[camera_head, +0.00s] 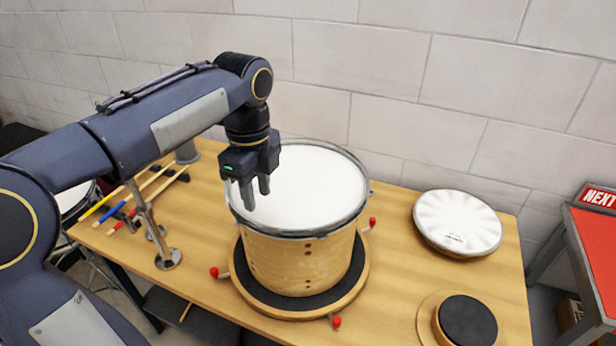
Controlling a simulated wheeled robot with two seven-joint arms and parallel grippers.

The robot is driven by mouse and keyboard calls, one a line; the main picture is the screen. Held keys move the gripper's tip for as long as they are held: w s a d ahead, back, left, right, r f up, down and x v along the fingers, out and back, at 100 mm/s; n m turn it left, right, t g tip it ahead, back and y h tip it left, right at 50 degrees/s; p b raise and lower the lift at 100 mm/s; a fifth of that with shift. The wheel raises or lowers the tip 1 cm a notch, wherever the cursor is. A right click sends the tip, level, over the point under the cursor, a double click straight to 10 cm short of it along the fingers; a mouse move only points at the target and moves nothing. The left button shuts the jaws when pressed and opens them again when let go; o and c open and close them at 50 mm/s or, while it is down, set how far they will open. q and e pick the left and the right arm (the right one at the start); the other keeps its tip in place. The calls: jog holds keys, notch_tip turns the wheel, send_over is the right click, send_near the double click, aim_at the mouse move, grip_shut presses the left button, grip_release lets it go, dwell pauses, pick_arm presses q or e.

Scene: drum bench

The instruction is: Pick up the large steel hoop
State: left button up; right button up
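The large steel hoop appears as a thin grey ring (294,235) around the top edge of a wooden drum (300,265). The white drumhead (310,190) fills the ring. Part of the ring at the left is hidden behind my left gripper. My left gripper (256,196) hangs over the left part of the drumhead, with its fingers pointing down. A small gap shows between the fingers, and nothing is seen between them. I cannot tell how high the fingertips are above the head. My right gripper is not in view.
The drum sits on a round dark-topped stand (240,275) with red-knobbed arms. A white round head (458,222) and a black pad (467,320) lie to the right on the wooden bench (395,265). Sticks (150,188) and a metal stand (168,258) are at left. A red-topped table (597,250) is at far right.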

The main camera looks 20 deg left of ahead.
aim_at(257, 223)
pick_arm(q)
jog(key=f, duration=0.6)
jog(key=shift+s+a+f+p, duration=0.25)
jog(key=shift+a+f+p, duration=0.05)
jog(key=shift+a+f, duration=0.1)
grip_shut()
jog(key=shift+r, duration=0.1)
